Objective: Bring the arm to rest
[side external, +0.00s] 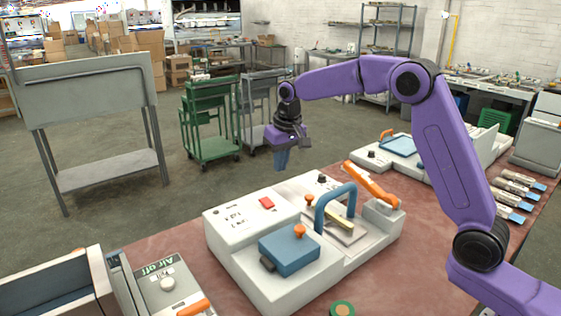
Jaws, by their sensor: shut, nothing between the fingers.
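My gripper (282,158) hangs at the end of my purple arm, pointing down. Its blue fingers are shut with nothing between them. It is in the air above and behind the white press machine (225,250), apart from it. The machine carries a blue block with an orange knob (289,250), a blue arched handle (322,205) and an orange lever (371,185). A pale wooden piece (338,216) lies under the blue arch; its exact shape is partly hidden.
A second white machine with a blue panel (397,146) stands at the back right. Several blue-ended tools (512,198) lie at the table's right edge. An "Air off" panel (160,285) is at front left. A green cart (210,125) stands on the floor behind.

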